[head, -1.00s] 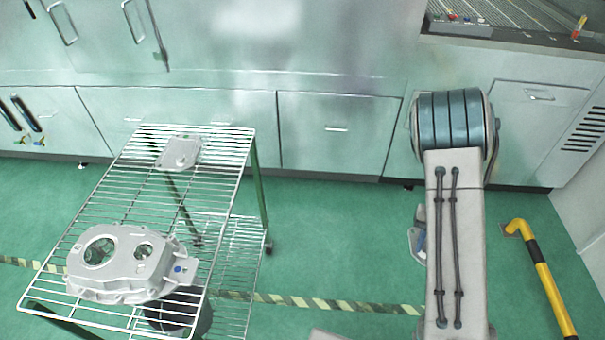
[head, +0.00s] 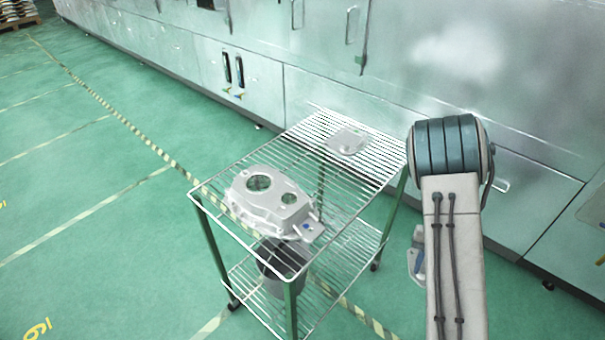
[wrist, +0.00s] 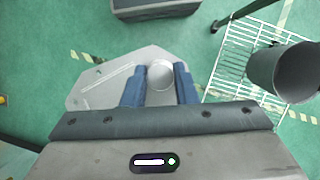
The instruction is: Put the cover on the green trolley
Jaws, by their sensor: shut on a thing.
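The cover (wrist: 105,90), a flat light-grey casting with a round boss, is in my gripper (wrist: 158,75). The two blue fingers are shut on the boss, and the plate extends to the left and beyond them. In the head view only a bit of the cover (head: 413,265) shows beside my arm. The green trolley (head: 213,250) has green legs and wire shelves and stands left of my arm. Its top holds a large housing casting (head: 268,200) at the near left and a small flat casting (head: 346,141) at the far end.
A dark grey bin (head: 283,268) stands on the trolley's lower shelf and shows in the wrist view (wrist: 284,73). The trolley top is bare between its two castings. Steel cabinets (head: 300,75) line the back. The green floor at left is open.

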